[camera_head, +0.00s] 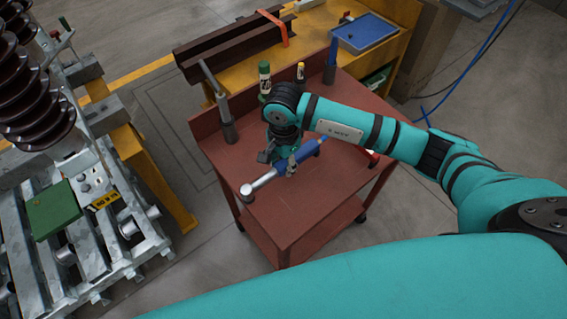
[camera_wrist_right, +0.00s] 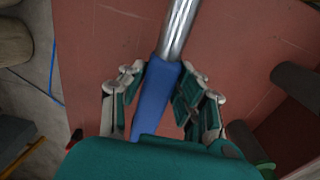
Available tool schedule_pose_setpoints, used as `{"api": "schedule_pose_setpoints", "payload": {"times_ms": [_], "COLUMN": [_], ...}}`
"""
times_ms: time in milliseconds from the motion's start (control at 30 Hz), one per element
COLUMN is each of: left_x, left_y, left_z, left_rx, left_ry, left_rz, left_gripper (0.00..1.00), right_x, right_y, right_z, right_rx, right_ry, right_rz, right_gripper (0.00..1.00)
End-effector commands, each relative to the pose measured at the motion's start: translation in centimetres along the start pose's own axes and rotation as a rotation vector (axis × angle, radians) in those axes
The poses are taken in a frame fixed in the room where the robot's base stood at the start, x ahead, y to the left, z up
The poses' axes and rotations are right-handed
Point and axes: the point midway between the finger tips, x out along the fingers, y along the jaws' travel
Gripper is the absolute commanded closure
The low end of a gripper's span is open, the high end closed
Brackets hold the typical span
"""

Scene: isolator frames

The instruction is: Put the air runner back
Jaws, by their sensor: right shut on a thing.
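A tool that I take to be the air runner, with a blue handle and a silver shaft (camera_head: 262,182), is over the red cart top (camera_head: 305,205), its silver end toward the cart's left front. My right gripper (camera_head: 279,162) is shut on its blue handle. In the right wrist view the blue handle (camera_wrist_right: 154,95) runs between the fingers of the right gripper (camera_wrist_right: 168,88), with the silver shaft (camera_wrist_right: 178,28) pointing up the picture. I cannot tell whether the tool touches the cart top. My left gripper is not in view.
A grey holder (camera_head: 229,130) with a grey tool in it stands at the cart's left. Another holder (camera_head: 330,75) with a blue-handled tool stands at the back. The cart's front is clear.

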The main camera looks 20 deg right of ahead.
Motion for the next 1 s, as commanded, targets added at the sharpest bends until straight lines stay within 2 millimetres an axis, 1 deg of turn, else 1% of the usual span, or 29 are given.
{"api": "schedule_pose_setpoints", "payload": {"times_ms": [33, 100, 200, 433, 567, 600, 700, 767, 1000], "left_x": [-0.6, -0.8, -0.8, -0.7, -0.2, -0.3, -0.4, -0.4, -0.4], "left_y": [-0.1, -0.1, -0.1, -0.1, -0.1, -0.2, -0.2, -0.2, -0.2], "left_z": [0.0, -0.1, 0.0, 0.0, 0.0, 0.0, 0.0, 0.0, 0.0], "left_rx": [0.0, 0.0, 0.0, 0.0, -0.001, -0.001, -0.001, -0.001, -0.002], "left_ry": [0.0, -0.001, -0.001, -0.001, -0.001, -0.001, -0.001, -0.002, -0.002], "left_rz": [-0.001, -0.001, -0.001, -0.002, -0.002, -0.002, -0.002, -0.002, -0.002], "left_gripper": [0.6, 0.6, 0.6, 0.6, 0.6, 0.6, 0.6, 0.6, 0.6], "right_x": [0.4, 1.1, 1.6, 1.7, 2.0, 2.1, 2.0, 2.0, 2.0], "right_y": [0.0, -0.1, -0.1, -0.1, -0.2, -0.1, 0.0, 0.0, 0.0], "right_z": [0.1, 0.1, 0.0, 0.0, 0.0, 0.0, 0.0, 0.0, 0.0], "right_rx": [0.0, 0.001, 0.0, -0.001, 0.0, 0.0, 0.0, 0.0, 0.0], "right_ry": [-0.002, -0.001, -0.001, 0.0, 0.0, 0.001, 0.001, 0.001, 0.0], "right_rz": [-0.001, -0.002, -0.005, -0.005, -0.006, -0.003, -0.002, -0.002, -0.002], "right_gripper": [1.0, 1.0, 1.0, 1.0, 1.0, 0.65, 0.52, 0.46, 0.46]}}
